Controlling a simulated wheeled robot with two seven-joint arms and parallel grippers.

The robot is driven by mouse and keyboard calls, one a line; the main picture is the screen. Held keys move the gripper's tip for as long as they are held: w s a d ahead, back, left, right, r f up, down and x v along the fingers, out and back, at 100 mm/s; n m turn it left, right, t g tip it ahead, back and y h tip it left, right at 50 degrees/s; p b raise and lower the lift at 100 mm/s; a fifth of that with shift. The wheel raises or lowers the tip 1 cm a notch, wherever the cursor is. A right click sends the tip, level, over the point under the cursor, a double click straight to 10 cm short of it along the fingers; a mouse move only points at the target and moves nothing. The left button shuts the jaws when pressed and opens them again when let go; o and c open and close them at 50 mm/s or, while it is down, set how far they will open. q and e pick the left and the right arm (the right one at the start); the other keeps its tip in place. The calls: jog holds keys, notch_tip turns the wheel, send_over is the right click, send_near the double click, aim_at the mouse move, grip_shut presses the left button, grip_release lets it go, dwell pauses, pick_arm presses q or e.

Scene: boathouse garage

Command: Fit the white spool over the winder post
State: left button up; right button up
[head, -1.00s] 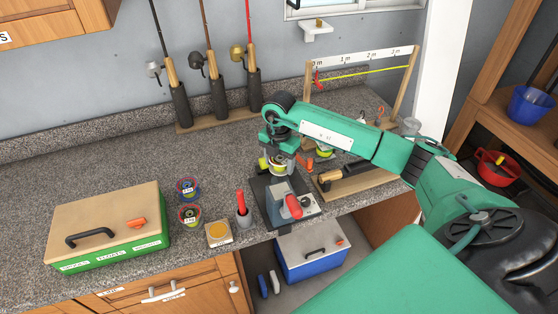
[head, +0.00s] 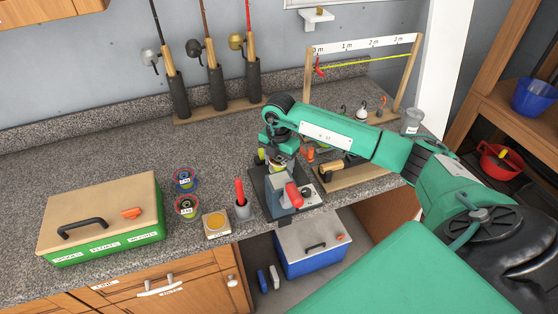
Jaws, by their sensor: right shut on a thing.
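My right gripper (head: 279,157) reaches in from the right and points down over the back part of the winder (head: 285,198). The winder has a dark base plate, a grey block and a red handle. The right gripper is shut on the white spool (head: 282,166), which shows only as a small pale, yellow-banded piece between the gripper and the grey block. The winder post is hidden behind the spool, the gripper and the block, so I cannot tell whether the spool is around it. My left gripper is not in view.
Two small labelled spools (head: 186,208), a square wooden piece with a yellow disc (head: 215,223) and a grey cup with a red tool (head: 242,207) stand left of the winder. A green box (head: 100,215) is further left. A wooden stand (head: 355,176) is close on the right.

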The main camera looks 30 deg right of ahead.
jog(key=shift+f+b, duration=0.3)
jog(key=shift+f, duration=0.25)
jog(key=o, duration=1.1)
notch_tip(320, 180, up, 14)
jog(key=b, duration=0.3)
jog(key=shift+f, duration=0.1)
